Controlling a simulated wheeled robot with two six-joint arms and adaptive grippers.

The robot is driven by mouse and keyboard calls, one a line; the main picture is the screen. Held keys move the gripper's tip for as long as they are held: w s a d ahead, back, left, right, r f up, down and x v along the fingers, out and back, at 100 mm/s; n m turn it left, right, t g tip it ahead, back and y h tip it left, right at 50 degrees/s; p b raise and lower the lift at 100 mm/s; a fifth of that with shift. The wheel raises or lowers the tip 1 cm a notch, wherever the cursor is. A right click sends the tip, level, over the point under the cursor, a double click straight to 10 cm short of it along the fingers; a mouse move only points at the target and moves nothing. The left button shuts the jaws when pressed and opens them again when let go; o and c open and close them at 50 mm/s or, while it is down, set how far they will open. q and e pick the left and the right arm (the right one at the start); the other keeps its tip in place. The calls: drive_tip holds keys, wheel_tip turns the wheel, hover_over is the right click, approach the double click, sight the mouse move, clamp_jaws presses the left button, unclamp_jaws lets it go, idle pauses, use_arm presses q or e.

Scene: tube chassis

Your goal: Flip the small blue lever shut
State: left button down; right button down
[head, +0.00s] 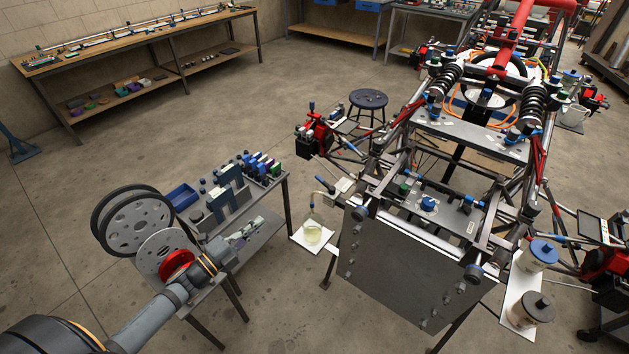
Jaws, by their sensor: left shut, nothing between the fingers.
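My left gripper (248,232) is shut and empty. It is in front of the small grey side table, left of the tube chassis (380,208), and apart from the chassis. The chassis stands at the right, with a dark plate (400,270) at its near end. Several small blue parts show on it, such as a blue cap (428,203) on its near deck and a blue fitting (363,213) near the front left corner. They are too small to tell which one is the small blue lever, or whether it is open. My right gripper is not in view.
The side table holds a blue bin (182,196) and several blue and dark blocks. A jar of yellowish liquid (313,233) stands on a white shelf beside the chassis. Two lidded jars (541,255) (530,310) stand at right.

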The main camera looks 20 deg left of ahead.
use_arm(q)
drive_tip(key=d+r+m+h, duration=0.3)
drive_tip(key=d+r, duration=0.1)
drive_tip(key=r, duration=0.1)
drive_tip(key=shift+s+r+m+g, duration=0.2)
drive_tip(key=shift+r+m+g, duration=0.1)
drive_tip(key=shift+r+g, duration=0.1)
drive_tip(key=shift+f, duration=0.1)
drive_tip(key=shift+w, duration=0.1)
drive_tip(key=p, duration=0.4)
approach(318, 179)
drive_tip(key=x, duration=0.6)
drive_tip(key=shift+f, duration=0.1)
drive_tip(key=shift+w+d+f, duration=0.1)
drive_tip(key=shift+w+d, duration=0.15)
drive_tip(key=shift+w, duration=0.05)
